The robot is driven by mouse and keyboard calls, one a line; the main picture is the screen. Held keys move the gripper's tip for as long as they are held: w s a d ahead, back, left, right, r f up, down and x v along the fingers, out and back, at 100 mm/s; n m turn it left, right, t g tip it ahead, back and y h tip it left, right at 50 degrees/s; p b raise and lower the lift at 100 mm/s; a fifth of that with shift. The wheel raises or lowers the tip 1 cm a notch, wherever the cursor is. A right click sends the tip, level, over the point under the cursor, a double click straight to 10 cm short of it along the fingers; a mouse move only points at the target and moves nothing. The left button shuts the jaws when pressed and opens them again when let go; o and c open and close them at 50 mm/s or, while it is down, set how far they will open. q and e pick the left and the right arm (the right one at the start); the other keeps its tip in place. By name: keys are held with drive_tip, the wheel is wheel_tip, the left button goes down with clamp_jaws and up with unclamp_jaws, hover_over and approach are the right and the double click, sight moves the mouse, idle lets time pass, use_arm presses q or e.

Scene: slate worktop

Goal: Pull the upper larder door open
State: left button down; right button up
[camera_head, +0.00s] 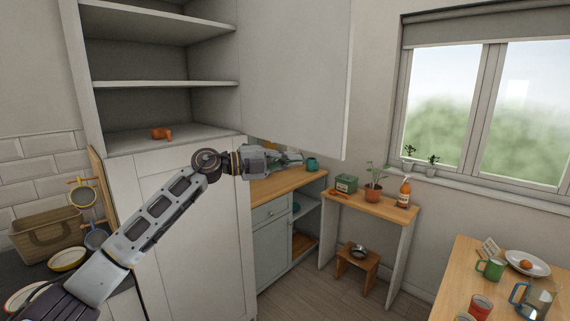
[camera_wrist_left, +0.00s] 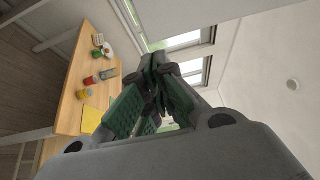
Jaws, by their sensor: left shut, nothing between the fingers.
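The upper larder door (camera_head: 292,75) stands wide open, swung out to the right of the larder (camera_head: 118,115). The shelves inside are exposed, and a small orange-brown object (camera_head: 161,133) lies on the lowest one. My left gripper (camera_head: 300,160) is just below the door's bottom edge, with its arm crossing in front of the closed lower door (camera_head: 190,235). It is shut and empty; its fingers also show closed together in the left wrist view (camera_wrist_left: 158,75). I see no contact with the door. My right gripper is in neither view.
A side table (camera_head: 375,205) holds a plant and bottle. A dining table (camera_head: 460,270) with mugs stands front right. The floor between is mostly clear around a stool (camera_head: 358,262).

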use_arm(q)
drive_tip(key=shift+s+a, duration=0.7)
drive_tip(key=shift+a, duration=0.1)
